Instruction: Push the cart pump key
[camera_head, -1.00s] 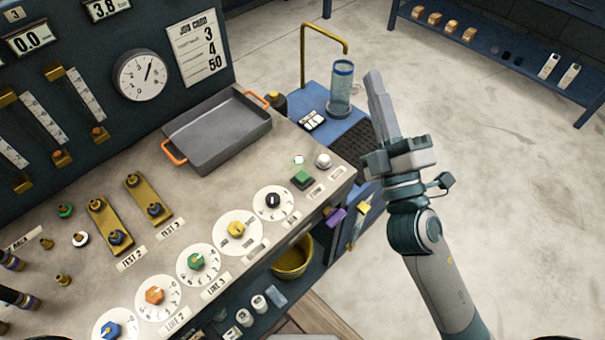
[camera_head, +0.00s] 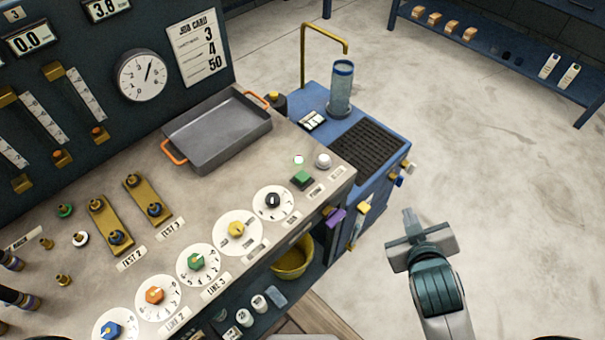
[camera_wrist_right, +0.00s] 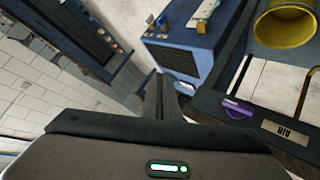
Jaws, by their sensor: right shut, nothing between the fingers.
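The blue cart (camera_head: 378,112) stands at the right end of the bench, carrying a clear cylinder (camera_head: 341,90), a brass spout and a black grate. A small black-and-white panel (camera_head: 312,121) sits on its top, and small white and blue fittings (camera_head: 410,167) stick out at its right edge. I cannot tell which of these is the pump key. My right gripper (camera_head: 408,214) is shut and empty, in front of the cart and apart from it. In the right wrist view the fingers (camera_wrist_right: 159,97) point towards the cart (camera_wrist_right: 190,38). My left gripper is not in view.
The bench (camera_head: 225,195) holds a grey tray (camera_head: 218,140), dials and a green button (camera_head: 302,178). A blue shelf (camera_head: 490,50) stands at the back right. The floor right of the cart is clear.

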